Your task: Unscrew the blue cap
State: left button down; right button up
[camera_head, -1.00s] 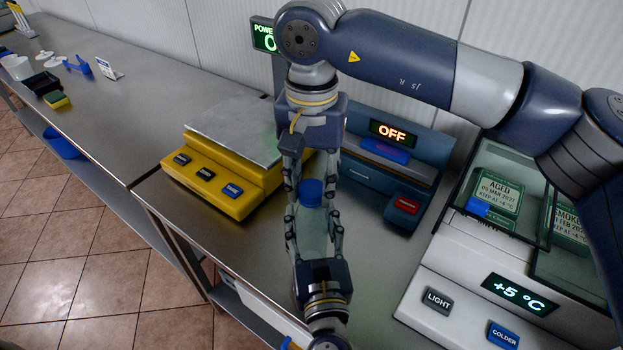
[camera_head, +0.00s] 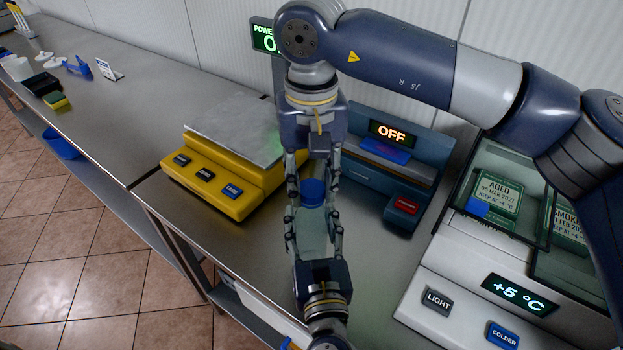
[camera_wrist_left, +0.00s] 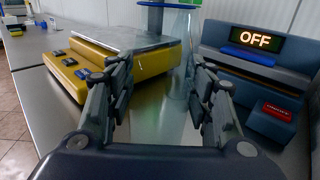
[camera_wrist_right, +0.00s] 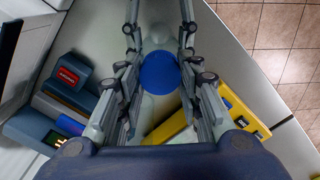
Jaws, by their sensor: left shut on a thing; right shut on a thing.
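A clear, pale bottle (camera_head: 312,240) with a blue cap (camera_head: 313,190) stands upright between my two grippers above the steel counter. My left gripper (camera_head: 313,218) comes from below and is shut on the bottle's body. In the left wrist view, its fingers stand on both sides of the see-through bottle, which is hard to make out. My right gripper (camera_head: 313,182) points down from above and is shut around the blue cap. In the right wrist view, the round top of the cap (camera_wrist_right: 159,73) shows between its fingers. I cannot tell whether the cap is loose.
A yellow scale (camera_head: 215,190) stands left of the bottle. A blue-grey machine (camera_head: 430,150) with an OFF display stands behind to the right. A white cooler (camera_head: 450,270) with glass lids is at the right.

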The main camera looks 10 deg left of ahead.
aim_at(312, 188)
jog(key=shift+r, duration=0.15)
jog(key=shift+r, duration=0.9)
jog(key=shift+r, duration=0.1)
jog(key=shift+r, duration=1.95)
pick_arm(q)
jog(key=c, duration=0.7)
grip_release()
jog(key=v, duration=1.2)
pick_arm(e)
jog(key=shift+f, duration=0.1)
